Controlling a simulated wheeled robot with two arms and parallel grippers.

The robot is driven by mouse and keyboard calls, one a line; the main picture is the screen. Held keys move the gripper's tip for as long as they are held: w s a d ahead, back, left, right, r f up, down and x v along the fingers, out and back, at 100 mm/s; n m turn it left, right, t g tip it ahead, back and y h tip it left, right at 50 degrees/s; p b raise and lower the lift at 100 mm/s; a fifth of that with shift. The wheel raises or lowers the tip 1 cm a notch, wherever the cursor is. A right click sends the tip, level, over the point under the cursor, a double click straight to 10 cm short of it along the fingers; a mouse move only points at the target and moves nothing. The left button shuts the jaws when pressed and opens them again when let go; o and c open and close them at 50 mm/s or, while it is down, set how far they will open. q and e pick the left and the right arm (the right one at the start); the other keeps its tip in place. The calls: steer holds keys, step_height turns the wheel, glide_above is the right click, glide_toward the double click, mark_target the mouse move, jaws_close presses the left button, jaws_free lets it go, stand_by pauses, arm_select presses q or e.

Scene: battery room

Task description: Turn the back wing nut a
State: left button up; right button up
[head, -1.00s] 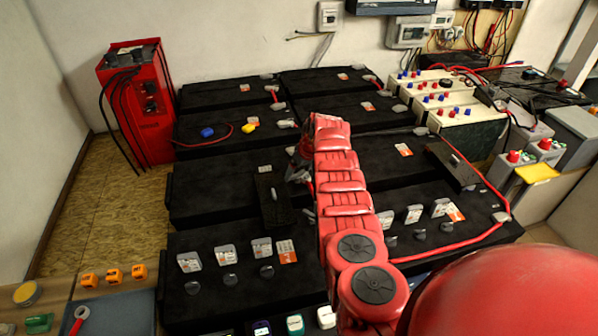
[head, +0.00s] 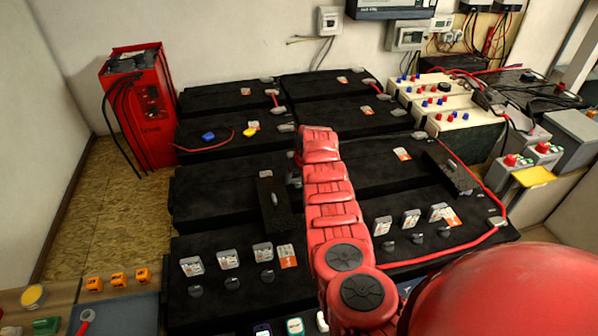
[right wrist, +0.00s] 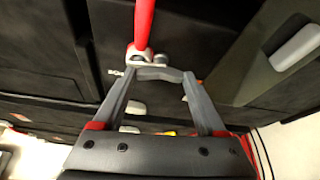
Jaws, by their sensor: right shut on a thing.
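My right gripper (right wrist: 160,75) shows in the right wrist view, its two grey fingers reaching up and closing on a small grey metal piece, which looks like the wing nut (right wrist: 160,73). Just beyond it are a bolt and lug (right wrist: 146,58) at the end of a red cable (right wrist: 144,22). In the head view my red right arm reaches over the black batteries. It covers most of the gripper and the nut; only a grey bit (head: 295,179) shows at its left side. My left gripper is in neither view.
Black batteries (head: 215,190) fill the middle. A black cover block (head: 273,205) stands left of my arm, another (head: 450,172) to its right. A red cable (head: 440,257) loops at the right. A red charger (head: 140,110) stands at the back left.

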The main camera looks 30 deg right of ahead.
steer(key=shift+a+m+h, duration=0.1)
steer(key=shift+m+h, duration=0.3)
steer(key=shift+m, duration=0.6)
steer(key=o, duration=1.1)
steer(key=shift+v, duration=0.8)
steer(key=b+v, duration=0.1)
steer(key=v, duration=1.4)
steer(key=shift+r+b, duration=0.3)
steer(key=shift+r, duration=0.05)
steer(key=shift+s, duration=0.15)
